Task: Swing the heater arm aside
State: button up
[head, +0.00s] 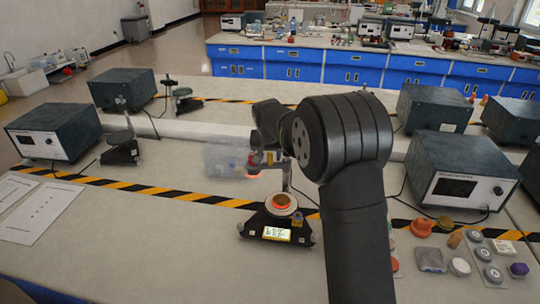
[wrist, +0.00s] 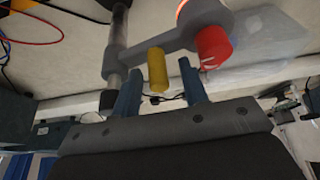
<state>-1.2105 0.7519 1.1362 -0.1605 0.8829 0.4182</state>
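The heater arm (wrist: 160,38) is a grey bar fixed to an upright metal post (wrist: 117,55). In the wrist view it carries a yellow peg (wrist: 157,72), a red knob (wrist: 213,46) and a glowing orange heater end at the top edge. In the head view the heater arm (head: 265,167) stands above the black stand base (head: 262,224), left of its post (head: 287,178). My gripper (wrist: 160,67) is open, its blue fingers on either side of the yellow peg with gaps showing. In the head view my own arm partly hides the gripper.
A round dish with an orange-brown centre (head: 281,202) sits on the base. A translucent box-like shape (head: 226,160) is beside the heater arm. A dark instrument (head: 460,172) and small loose parts (head: 430,258) lie right. The bench front left is clear beyond the papers (head: 38,208).

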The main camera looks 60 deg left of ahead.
jog(key=v, duration=1.7)
jog(key=shift+r, duration=0.15)
jog(key=shift+s, duration=0.1)
jog(key=x, duration=1.7)
jog(key=shift+f, duration=0.25)
jog(key=shift+r, duration=0.1)
